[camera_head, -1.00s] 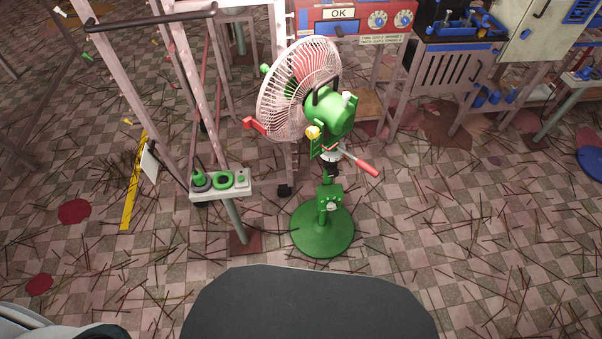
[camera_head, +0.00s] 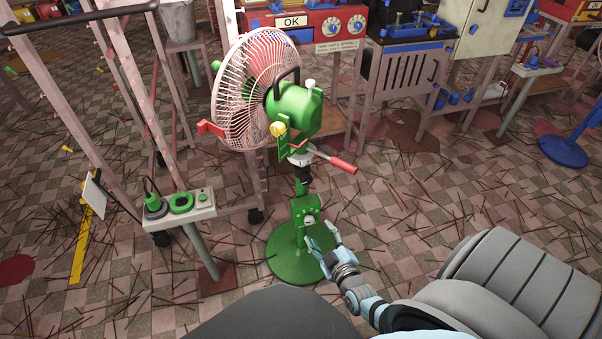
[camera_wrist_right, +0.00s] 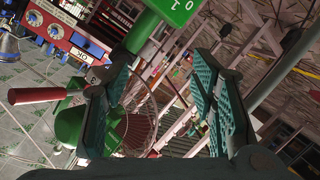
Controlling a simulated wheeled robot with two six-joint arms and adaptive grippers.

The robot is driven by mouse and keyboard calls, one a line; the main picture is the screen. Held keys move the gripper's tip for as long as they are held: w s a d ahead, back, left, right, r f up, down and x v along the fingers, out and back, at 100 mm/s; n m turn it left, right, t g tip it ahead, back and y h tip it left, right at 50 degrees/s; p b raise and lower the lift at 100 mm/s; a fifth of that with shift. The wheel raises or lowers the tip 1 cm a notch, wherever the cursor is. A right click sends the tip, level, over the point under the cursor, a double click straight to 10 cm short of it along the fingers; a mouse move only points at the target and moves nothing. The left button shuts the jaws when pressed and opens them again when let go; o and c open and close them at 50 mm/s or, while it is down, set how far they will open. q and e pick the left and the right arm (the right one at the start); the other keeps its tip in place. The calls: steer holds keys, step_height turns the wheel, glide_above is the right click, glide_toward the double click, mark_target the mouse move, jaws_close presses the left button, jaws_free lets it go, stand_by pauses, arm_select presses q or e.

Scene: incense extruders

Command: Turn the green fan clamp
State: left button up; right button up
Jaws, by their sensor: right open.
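The green fan (camera_head: 298,112) with a pale wire guard stands upright on a round green base (camera_head: 296,262). A lever with a red grip (camera_head: 341,162) sticks out to the right from its neck; I take this as the clamp. In the right wrist view the red grip (camera_wrist_right: 40,96) shows at the left, outside the fingers. A green box (camera_head: 305,212) with a pale knob sits low on the stand. My right gripper (camera_head: 321,235) is open and empty, below the lever and just right of the stand. In the wrist view it shows as two spread teal fingers (camera_wrist_right: 165,62). My left gripper is out of view.
A control box (camera_head: 180,208) on a post stands left of the fan, beside a pale frame (camera_head: 130,75). A red machine marked OK (camera_head: 310,22) is behind. Thin sticks litter the checkered floor. Open floor lies right of the fan.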

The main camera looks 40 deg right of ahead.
mark_target(307, 182)
steer(key=w+d+r+b, duration=0.1)
steer(key=w+d+b, duration=0.1)
steer(key=w, duration=0.3)
steer(key=w+d+r+t+h+b, duration=0.1)
steer(key=w+d+b, duration=0.1)
steer(key=w, duration=0.3)
steer(key=w+d+r+t+b, duration=0.1)
steer(key=w+d+r+b, duration=0.1)
steer(key=w, duration=0.3)
steer(key=shift+w+d+r+h+b, duration=0.1)
steer(key=shift+w+d+h+b, duration=0.25)
steer(key=shift+b, duration=0.35)
steer(key=shift+w+d+r, duration=0.1)
steer(key=shift+w+d, duration=0.1)
steer(key=shift+w, duration=0.1)
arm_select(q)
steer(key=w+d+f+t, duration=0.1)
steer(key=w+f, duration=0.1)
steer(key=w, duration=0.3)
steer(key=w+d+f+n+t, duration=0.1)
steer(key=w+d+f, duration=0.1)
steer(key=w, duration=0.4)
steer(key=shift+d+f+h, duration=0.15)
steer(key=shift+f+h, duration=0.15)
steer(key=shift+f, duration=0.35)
arm_select(e)
steer(key=c, duration=1.2)
